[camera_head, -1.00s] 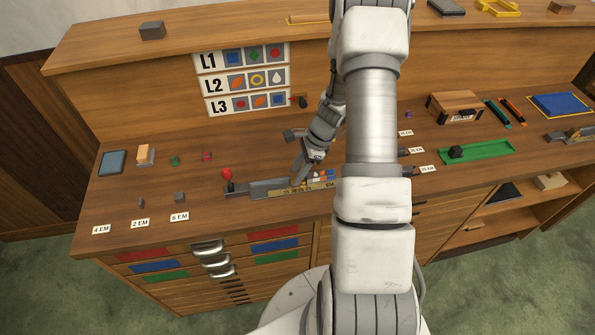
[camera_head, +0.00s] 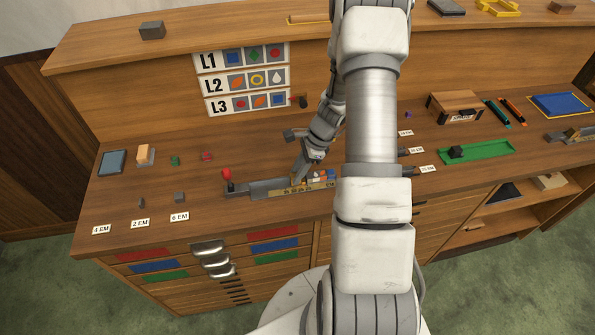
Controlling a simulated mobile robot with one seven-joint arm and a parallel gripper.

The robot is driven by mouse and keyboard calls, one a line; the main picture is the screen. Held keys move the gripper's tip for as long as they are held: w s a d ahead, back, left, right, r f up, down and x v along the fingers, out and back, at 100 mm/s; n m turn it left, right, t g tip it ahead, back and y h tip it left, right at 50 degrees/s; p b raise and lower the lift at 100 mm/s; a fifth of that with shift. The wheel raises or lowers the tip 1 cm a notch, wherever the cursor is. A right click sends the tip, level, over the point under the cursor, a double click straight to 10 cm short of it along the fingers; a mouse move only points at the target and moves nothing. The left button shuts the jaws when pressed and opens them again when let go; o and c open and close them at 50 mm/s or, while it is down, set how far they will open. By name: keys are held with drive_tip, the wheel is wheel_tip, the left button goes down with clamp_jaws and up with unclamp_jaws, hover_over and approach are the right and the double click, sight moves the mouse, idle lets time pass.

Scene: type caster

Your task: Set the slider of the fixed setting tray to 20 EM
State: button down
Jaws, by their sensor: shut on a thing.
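The fixed setting tray (camera_head: 268,191) lies on the bench, a long grey tray with a yellowish scale along its front edge and a red knob (camera_head: 227,174) at its left end. The scale's marks are too small to read clearly, apart from "EM" near its right end. My gripper (camera_head: 297,180) reaches down to the tray right of its middle. It is shut on the slider, which is mostly hidden by the fingers. Several small coloured pieces (camera_head: 321,175) sit in the tray just right of my gripper. My arm hides the tray's right end.
Left of the tray lie a blue-grey block (camera_head: 112,163), a wooden block (camera_head: 145,155), small green (camera_head: 175,161) and red (camera_head: 207,156) pieces, and grey spacers (camera_head: 179,197) by EM labels. A green tray (camera_head: 477,153) lies right of my arm. Picture cards (camera_head: 244,80) stand behind.

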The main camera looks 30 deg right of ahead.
drive_tip(key=shift+d+b, duration=0.15)
drive_tip(key=shift+b, duration=0.3)
idle(0.3)
drive_tip(key=c, duration=0.6)
unclamp_jaws()
drive_tip(key=shift+c, duration=0.2)
drive_tip(key=v, duration=1.7)
drive_tip(key=shift+d+r+b, duration=0.15)
drive_tip(key=shift+d+b, duration=0.05)
drive_tip(key=shift+b, duration=0.15)
drive_tip(key=shift+s, duration=0.1)
